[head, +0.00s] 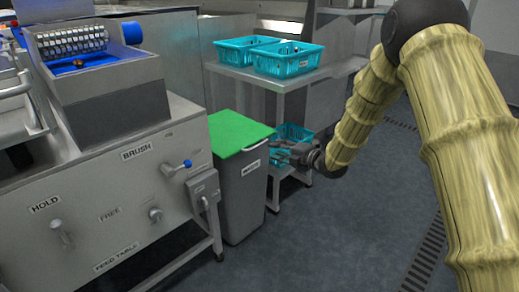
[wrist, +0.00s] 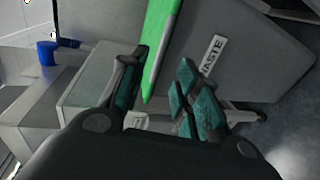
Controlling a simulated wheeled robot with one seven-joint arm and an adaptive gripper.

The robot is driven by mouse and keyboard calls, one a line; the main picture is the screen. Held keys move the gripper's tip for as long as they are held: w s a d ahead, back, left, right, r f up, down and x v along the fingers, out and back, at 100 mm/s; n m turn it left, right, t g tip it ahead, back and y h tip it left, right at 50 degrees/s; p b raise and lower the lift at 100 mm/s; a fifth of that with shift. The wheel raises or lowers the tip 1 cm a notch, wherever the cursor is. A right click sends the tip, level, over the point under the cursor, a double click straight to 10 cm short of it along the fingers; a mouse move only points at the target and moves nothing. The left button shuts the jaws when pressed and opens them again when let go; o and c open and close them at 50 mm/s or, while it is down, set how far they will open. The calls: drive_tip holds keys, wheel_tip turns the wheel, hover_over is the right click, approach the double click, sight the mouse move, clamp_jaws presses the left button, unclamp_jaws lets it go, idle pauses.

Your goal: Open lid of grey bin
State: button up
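The grey bin (head: 243,200) stands upright on the floor beside the machine, with a white label on its side. Its flat green lid (head: 238,132) lies shut on top. My gripper (head: 280,152) is at the bin's right side, near the lid's edge. In the wrist view the fingers of my gripper (wrist: 160,92) are spread, with teal pads. The lid's edge (wrist: 160,45) reaches into the space between them, and the bin wall (wrist: 245,50) with its "WASTE" label lies behind. I cannot tell whether either finger touches the lid.
Floor in front of the bin is clear.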

sight(259, 145)
drive_tip(key=b+x, duration=0.2)
drive_tip(key=x, duration=0.8)
clamp_jaws()
